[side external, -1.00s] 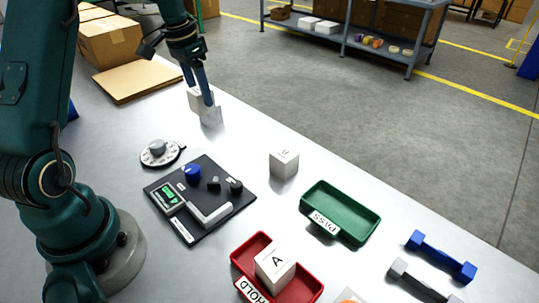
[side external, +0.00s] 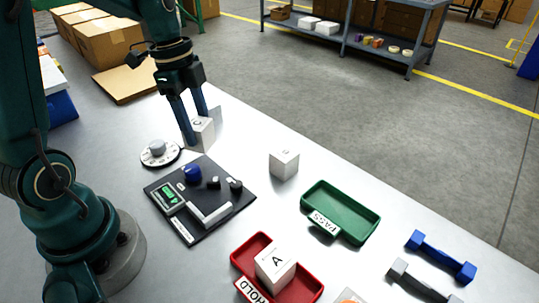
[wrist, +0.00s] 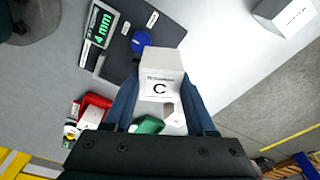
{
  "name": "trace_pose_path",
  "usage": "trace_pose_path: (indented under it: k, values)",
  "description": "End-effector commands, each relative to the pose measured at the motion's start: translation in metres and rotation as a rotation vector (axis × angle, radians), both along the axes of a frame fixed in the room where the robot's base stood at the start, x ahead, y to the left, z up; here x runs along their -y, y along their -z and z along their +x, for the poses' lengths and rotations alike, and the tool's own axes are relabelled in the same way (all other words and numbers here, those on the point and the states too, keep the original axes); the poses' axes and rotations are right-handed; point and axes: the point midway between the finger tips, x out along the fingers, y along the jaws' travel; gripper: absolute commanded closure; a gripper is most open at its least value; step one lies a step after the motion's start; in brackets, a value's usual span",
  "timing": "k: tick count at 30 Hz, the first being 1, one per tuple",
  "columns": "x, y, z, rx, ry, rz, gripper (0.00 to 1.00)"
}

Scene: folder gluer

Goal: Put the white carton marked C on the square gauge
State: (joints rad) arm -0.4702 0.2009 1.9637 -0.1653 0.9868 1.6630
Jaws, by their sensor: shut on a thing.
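The white carton marked C (side external: 203,138) is between the fingers of my gripper (side external: 199,130), which is shut on it. In the wrist view the carton (wrist: 160,62) shows its letter C upright between the two dark fingers. In the side view it is just beyond the far edge of the square gauge (side external: 226,215), beside the round dial. I cannot tell how high it is above the table. The gauge is a black plate with a pale L-shaped fence, a blue knob and a green display; its display (wrist: 103,25) reads 4 mm in the wrist view.
A green PASS tray (side external: 368,215) is empty; a red HOLD tray (side external: 247,248) holds carton A (side external: 275,266). Blue and grey dumbbell-shaped parts lie at right.

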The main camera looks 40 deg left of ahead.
Motion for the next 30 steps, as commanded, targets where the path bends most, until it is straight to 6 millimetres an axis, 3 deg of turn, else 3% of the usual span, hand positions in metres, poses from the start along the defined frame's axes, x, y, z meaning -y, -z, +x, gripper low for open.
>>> trace_pose_path:
  k: [1, 3, 9, 17, 30]
  values:
    - [0.021, 0.002, -0.010, -0.001, 0.111, -0.003, 0.95]
    - [0.044, 0.005, -0.023, -0.003, 0.244, -0.009, 0.95]
    - [0.082, 0.006, -0.051, -0.006, 0.430, -0.017, 0.95]
    - [0.091, 0.008, -0.052, 0.005, 0.474, -0.012, 0.95]
    - [0.091, 0.046, -0.052, 0.002, 0.470, -0.013, 0.95]
